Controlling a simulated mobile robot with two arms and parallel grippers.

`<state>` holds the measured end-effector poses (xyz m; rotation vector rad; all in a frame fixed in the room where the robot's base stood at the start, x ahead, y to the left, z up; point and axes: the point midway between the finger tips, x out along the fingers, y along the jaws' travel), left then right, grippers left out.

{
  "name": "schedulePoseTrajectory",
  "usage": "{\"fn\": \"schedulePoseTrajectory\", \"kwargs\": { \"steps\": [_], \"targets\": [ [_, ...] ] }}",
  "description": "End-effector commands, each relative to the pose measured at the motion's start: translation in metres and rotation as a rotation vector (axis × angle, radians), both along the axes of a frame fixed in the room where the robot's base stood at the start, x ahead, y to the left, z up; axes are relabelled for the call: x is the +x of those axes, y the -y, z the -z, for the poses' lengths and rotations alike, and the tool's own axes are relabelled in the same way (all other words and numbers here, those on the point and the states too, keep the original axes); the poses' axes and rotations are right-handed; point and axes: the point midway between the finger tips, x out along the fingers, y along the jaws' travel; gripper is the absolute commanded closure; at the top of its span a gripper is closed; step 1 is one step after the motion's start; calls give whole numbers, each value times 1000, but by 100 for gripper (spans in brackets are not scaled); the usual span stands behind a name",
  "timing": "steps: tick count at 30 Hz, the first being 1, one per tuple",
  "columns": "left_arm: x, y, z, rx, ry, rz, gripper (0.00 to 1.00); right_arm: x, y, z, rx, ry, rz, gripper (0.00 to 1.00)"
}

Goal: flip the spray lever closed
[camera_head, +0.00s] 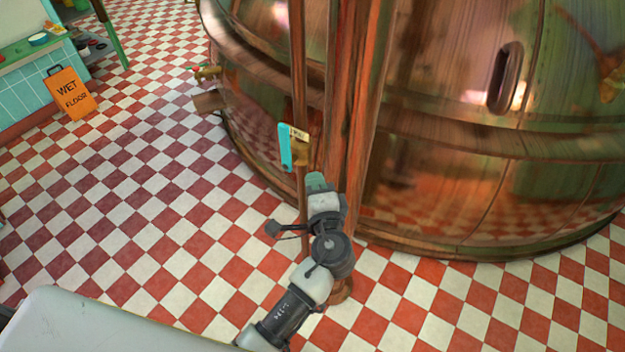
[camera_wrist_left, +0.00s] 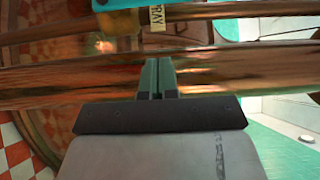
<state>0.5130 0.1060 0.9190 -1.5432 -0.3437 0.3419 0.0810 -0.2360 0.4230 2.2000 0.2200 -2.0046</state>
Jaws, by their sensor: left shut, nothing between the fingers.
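The spray lever (camera_head: 285,147) is a teal handle on a brass valve (camera_head: 302,152) on a thin copper pipe. In the head view the lever stands close to upright, roughly along the pipe. A small cream label (camera_head: 299,133) sits beside it; in the left wrist view the label (camera_wrist_left: 157,18) shows letters "RAY". The teal lever (camera_wrist_left: 118,4) is cut off by the top edge there. My left gripper (camera_head: 317,180) is below the lever in the head view, apart from it. Its fingers (camera_wrist_left: 157,75) are shut and empty, pointing at the copper pipes. My right gripper is not in view.
A large copper kettle (camera_head: 450,190) fills the right side behind thick copper pipes (camera_head: 350,100). Another small valve (camera_head: 207,73) sticks out at the kettle's left. An orange wet floor sign (camera_head: 70,93) stands at far left. The checkered floor (camera_head: 130,200) between is clear.

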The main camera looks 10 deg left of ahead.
Motion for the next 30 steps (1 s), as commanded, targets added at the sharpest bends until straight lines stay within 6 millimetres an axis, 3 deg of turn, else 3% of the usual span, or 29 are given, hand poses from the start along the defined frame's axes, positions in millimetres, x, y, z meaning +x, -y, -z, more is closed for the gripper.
{"fn": "schedulePoseTrajectory", "kwargs": {
  "steps": [9, 18, 30],
  "targets": [
    [63, -30, -3, 4, 1, -2, 100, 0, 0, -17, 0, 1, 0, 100],
    [73, -63, -1, 1, 0, 0, 100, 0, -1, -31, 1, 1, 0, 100],
    [74, -66, 0, 0, -1, 0, 100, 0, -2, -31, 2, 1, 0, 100]
  ]
}}
